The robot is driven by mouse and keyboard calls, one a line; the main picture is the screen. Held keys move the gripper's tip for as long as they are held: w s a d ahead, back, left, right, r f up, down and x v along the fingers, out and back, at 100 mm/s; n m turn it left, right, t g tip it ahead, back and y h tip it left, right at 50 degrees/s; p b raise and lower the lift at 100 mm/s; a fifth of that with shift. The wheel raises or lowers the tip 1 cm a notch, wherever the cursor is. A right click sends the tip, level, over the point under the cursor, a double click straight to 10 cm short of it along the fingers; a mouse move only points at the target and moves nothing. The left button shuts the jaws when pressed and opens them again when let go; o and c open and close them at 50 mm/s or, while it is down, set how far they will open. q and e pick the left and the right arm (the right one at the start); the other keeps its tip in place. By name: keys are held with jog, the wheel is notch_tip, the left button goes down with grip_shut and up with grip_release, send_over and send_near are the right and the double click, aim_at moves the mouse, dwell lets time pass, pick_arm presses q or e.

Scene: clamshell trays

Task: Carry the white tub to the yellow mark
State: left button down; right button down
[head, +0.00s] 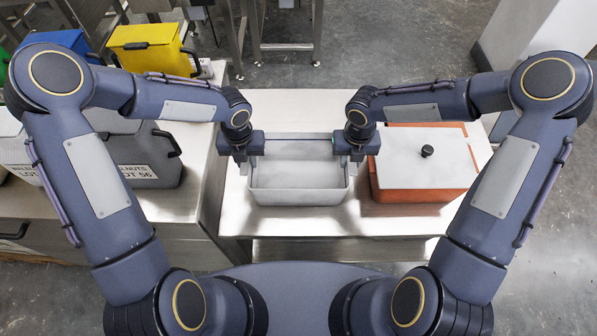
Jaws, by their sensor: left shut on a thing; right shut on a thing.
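The white tub (300,196) is an open, empty rectangular tray with a pale grey-white inside, over the metal table in the middle of the head view. My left gripper (243,158) is shut on the tub at its left end, near the far corner. My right gripper (350,156) is shut on it at its right end, also near the far corner. The tub looks level. I cannot tell whether its base touches the table. The fingertips are mostly hidden. I see no yellow mark on the visible table top.
An orange box (420,194) with a white lid and black knob stands close on the tub's right. A grey case (140,160) stands on the bench (185,200) at the left, with a yellow container (150,47) behind. The metal table (300,102) is bare behind the tub.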

pick_arm(q)
jog(key=shift+r, duration=0.15)
pick_arm(e)
jog(key=shift+r, duration=0.1)
